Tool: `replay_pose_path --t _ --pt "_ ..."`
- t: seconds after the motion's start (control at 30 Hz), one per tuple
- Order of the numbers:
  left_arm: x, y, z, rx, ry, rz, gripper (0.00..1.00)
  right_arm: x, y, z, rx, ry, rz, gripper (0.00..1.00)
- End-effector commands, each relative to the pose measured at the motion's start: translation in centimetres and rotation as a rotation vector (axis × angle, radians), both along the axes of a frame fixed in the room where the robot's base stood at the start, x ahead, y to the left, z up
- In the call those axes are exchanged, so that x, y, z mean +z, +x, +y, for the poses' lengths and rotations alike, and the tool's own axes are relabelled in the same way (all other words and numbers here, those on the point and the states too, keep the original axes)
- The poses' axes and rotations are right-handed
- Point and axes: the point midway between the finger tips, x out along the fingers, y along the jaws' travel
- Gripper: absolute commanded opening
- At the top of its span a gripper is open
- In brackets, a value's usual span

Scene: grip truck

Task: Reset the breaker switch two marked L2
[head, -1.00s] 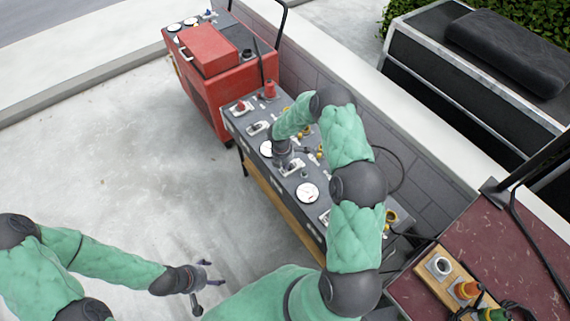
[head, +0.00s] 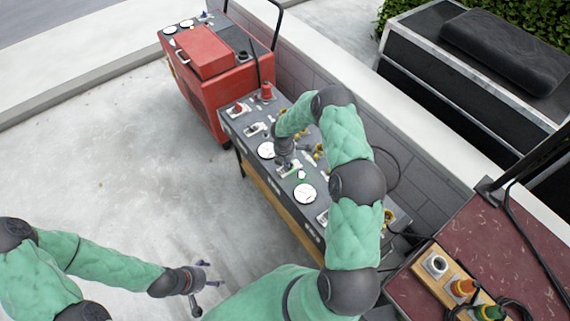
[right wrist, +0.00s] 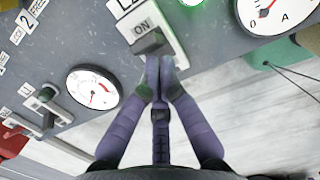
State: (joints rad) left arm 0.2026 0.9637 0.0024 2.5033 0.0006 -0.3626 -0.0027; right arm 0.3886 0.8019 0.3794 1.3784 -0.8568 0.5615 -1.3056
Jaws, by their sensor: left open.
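The breaker switch two (right wrist: 150,40) is a grey toggle on a white plate in the right wrist view, with ON showing and its upper label partly cut off. In the head view its white plate (head: 289,170) shows on the grey panel (head: 318,232). My right gripper (right wrist: 160,68) has its purple fingers together, with the tips right at the toggle's lower edge. In the head view the right arm hides much of the panel. A lamp (right wrist: 191,2) beside the switch glows green. My left gripper (head: 210,274) is open and empty above the pavement.
A neighbouring L1 switch (right wrist: 45,105) and a round gauge (right wrist: 94,87) sit to the left in the right wrist view. A red generator (head: 205,75) stands beyond the panel. A dark red table (head: 480,225) with sockets is at right. Open pavement lies left.

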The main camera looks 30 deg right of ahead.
Motion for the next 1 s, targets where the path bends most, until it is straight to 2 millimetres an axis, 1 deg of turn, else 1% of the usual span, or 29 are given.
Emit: replay_pose_path --t 0.33,1.0 --pt "-0.3 0.0 0.0 0.0 0.0 0.0 0.76 0.02 0.04 -0.72 0.0 0.0 0.001 0.0" --pt "-0.15 0.0 0.0 0.0 0.0 0.0 0.76 0.26 0.05 -0.79 0.0 0.0 0.0 0.0"
